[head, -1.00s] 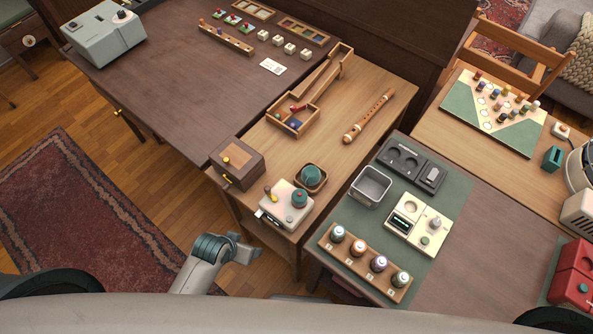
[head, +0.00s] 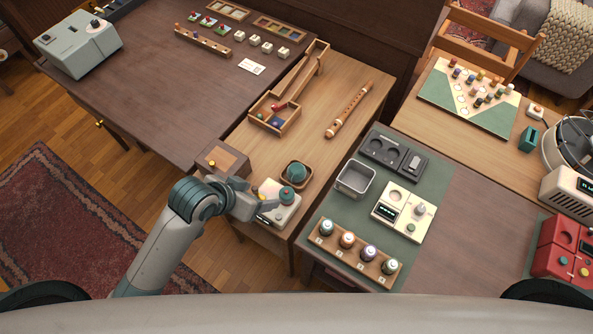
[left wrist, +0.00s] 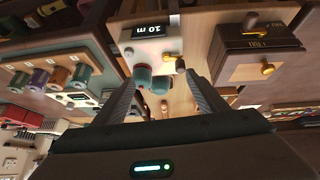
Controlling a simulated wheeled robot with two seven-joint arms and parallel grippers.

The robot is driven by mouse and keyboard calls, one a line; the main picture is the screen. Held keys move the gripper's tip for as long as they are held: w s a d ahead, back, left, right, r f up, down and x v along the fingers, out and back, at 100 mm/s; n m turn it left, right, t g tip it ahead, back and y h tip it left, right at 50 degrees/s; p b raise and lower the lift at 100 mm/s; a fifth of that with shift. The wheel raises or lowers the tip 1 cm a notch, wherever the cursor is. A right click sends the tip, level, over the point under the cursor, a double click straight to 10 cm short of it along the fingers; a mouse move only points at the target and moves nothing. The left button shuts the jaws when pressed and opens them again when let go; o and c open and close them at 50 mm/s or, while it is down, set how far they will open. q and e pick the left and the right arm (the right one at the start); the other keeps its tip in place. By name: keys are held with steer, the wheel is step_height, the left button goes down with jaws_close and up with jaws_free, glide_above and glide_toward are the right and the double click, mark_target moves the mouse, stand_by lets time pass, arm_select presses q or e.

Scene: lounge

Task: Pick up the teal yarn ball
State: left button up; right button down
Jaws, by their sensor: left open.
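The teal yarn ball (head: 296,171) sits in a small wooden bowl (head: 284,183) on the light wooden table. In the left wrist view a teal round shape, probably the ball (left wrist: 160,86), shows partly hidden behind the teal knob (left wrist: 142,76) of a cream device. My left gripper (head: 262,203) is open and empty at the near left of this cream device (head: 284,214), short of the bowl. In the left wrist view its two fingers (left wrist: 160,80) point toward the device and the ball. My right gripper is not in view.
The cream device with its teal knob stands just in front of the bowl. A brown wooden box (head: 222,160) is at the left, beside my arm. A grey metal tin (head: 355,179) is on the right-hand table. A wooden flute (head: 349,110) lies farther back.

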arm_select(q)
steer(key=w+d+r+m+g, duration=0.1)
steer(key=w+r+m, duration=0.3)
steer(key=r, duration=0.4)
steer(key=shift+w+d+r+m+g+h, duration=0.3)
steer(key=shift+w+d+r+m, duration=0.1)
steer(key=shift+w, duration=0.45)
steer(key=shift+f+p, duration=0.15)
steer(key=shift+p, duration=0.15)
steer(key=p, duration=0.3)
glide_toward(294, 170)
steer(key=d+f, duration=0.1)
steer(key=f, duration=0.1)
steer(key=shift+w+d+f, duration=0.35)
steer(key=shift+w+f, duration=0.1)
steer(key=shift+f, duration=0.2)
steer(key=shift+p, duration=0.3)
